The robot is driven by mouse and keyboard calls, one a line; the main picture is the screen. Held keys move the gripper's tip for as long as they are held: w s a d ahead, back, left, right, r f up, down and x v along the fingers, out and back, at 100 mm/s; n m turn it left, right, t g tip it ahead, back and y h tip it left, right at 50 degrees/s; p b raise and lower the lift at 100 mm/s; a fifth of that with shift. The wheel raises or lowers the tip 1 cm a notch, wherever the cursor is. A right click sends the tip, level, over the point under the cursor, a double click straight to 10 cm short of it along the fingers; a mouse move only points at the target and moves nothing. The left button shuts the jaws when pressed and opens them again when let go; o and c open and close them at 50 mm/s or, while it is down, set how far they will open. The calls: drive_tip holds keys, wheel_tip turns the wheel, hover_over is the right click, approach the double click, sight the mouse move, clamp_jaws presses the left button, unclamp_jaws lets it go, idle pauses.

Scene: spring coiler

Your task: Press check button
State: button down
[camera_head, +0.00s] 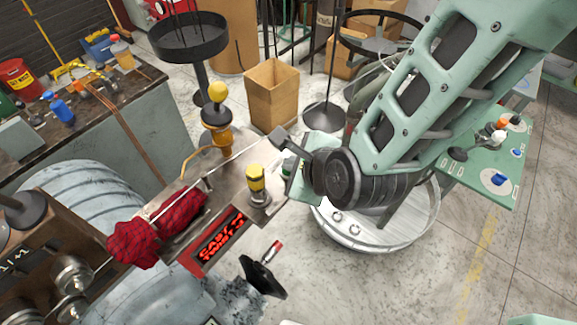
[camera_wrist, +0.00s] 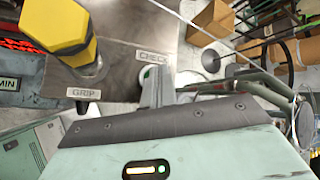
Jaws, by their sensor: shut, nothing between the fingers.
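In the wrist view, a green button (camera_wrist: 147,73) sits on the metal panel below the CHECK label (camera_wrist: 153,57). My gripper (camera_wrist: 157,87) is shut and empty, its fingertips right beside the button and partly covering it. I cannot tell whether they touch. In the head view, the green button (camera_head: 287,168) shows at the panel's right edge, partly hidden by my gripper and wrist.
A yellow-topped control (camera_head: 256,180) stands left of the button, near the GRIP label (camera_wrist: 83,93). A lit red display (camera_head: 220,235) is on the panel's front. A cardboard box (camera_head: 270,95) stands behind the machine.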

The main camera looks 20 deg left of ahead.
drive_tip(key=shift+r+p, duration=0.4)
drive_tip(key=shift+r, duration=0.4)
drive_tip(key=shift+r+p, duration=1.7)
drive_tip(key=shift+r, duration=0.85)
drive_tip(key=shift+f, duration=0.1)
